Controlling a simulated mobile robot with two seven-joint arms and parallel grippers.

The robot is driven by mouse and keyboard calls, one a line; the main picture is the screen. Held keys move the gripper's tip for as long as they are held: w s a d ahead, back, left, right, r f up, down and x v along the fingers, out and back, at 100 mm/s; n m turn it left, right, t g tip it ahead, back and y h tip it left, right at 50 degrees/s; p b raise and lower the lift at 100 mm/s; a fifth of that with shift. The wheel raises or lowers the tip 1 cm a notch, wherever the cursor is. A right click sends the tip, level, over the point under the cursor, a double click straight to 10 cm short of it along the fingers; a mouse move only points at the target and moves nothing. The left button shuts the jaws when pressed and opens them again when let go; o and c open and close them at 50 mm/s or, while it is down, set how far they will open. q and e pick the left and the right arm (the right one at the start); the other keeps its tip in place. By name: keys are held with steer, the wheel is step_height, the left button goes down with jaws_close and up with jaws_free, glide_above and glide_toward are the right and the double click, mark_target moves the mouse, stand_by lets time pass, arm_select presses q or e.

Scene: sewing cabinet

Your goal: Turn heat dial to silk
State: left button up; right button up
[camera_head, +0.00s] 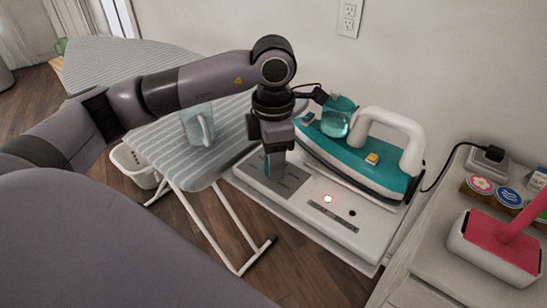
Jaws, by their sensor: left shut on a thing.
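A teal and white steam iron (352,160) rests tilted on its white base station (250,192), beside the ironing board. A dark grey panel (295,178) with small markings lies on the station's left part. My left gripper (275,172) comes down from above onto this panel. Its jaws are shut on what appears to be the heat dial, and a bit of teal shows at the fingers. The jaws hide most of the dial, so I cannot read its setting. A small round light (327,198) glows on the station's front. My right gripper is not in view.
A striped ironing board (160,120) with a clear jug (197,125) stands to the left, with a white basket (132,166) below. A cabinet (425,225) at right holds several round tins (481,185) and a red-and-white brush-like thing (497,248). A wall is behind the iron.

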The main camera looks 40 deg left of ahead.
arm_select(q)
steer(key=o, duration=1)
steer(key=shift+o, duration=0.2)
steer(key=shift+r, duration=0.35)
step_height(320, 180, up, 6)
steer(key=shift+f, duration=0.1)
steer(key=shift+r, duration=0.4)
steer(key=shift+s+f, duration=0.1)
